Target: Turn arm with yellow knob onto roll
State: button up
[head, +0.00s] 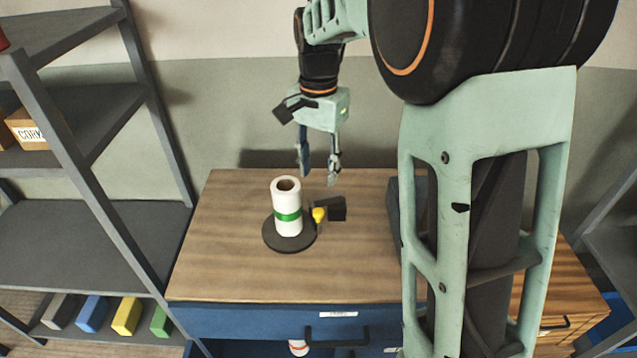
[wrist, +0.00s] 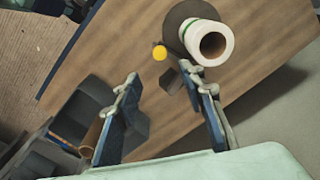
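A white roll (head: 287,207) with a green band stands upright on a round dark base (head: 290,243) on the wooden cabinet top. A dark arm (head: 329,209) with a yellow knob (head: 318,215) is just right of the roll in the head view. In the wrist view the roll (wrist: 208,42) is at the upper right, with the yellow knob (wrist: 159,52) and dark arm (wrist: 169,80) left of it. My gripper (head: 319,180) hangs above and behind the arm, fingers pointing down, open and empty. In the wrist view its fingers (wrist: 168,84) are spread wide, apart from the knob.
Dark containers (wrist: 85,110) stand on the cabinet right of the roll, partly behind my body in the head view. A grey shelf rack (head: 70,240) stands at left, with several coloured blocks low down. The cabinet top (head: 225,270) is clear left and in front.

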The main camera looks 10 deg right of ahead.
aim_at(317, 213)
jog(key=shift+r, duration=0.35)
jog(key=shift+s+d+f, duration=0.15)
jog(key=shift+d+f, duration=0.1)
jog(key=shift+d, duration=0.05)
jog(key=c, duration=0.4)
jog(key=s+d+f+m+y+b, duration=0.1)
jog(key=d+m, duration=0.1)
jog(key=s+d+f+m+y+b, duration=0.1)
jog(key=d+m+y+b, duration=0.1)
jog(key=d+m, duration=0.1)
jog(key=s+d+f+m+y+b, duration=0.1)
jog(key=d+f+m, duration=0.1)
jog(key=d+m, duration=0.1)
jog(key=shift+s+f+y+b, duration=0.1)
jog(key=shift+s+y+b, duration=0.25)
jog(key=shift+y, duration=0.05)
grip_shut()
jog(key=d+m+t+y+b, duration=0.2)
jog(key=d+m+y, duration=0.1)
jog(key=d+m, duration=0.25)
jog(key=w+a+f, duration=0.2)
jog(key=a+f, duration=0.5)
jog(key=a, duration=0.3)
jog(key=shift+w+a+f+m+t, duration=0.15)
jog(key=shift+w+m+t, duration=0.15)
jog(key=shift+m+t, duration=0.15)
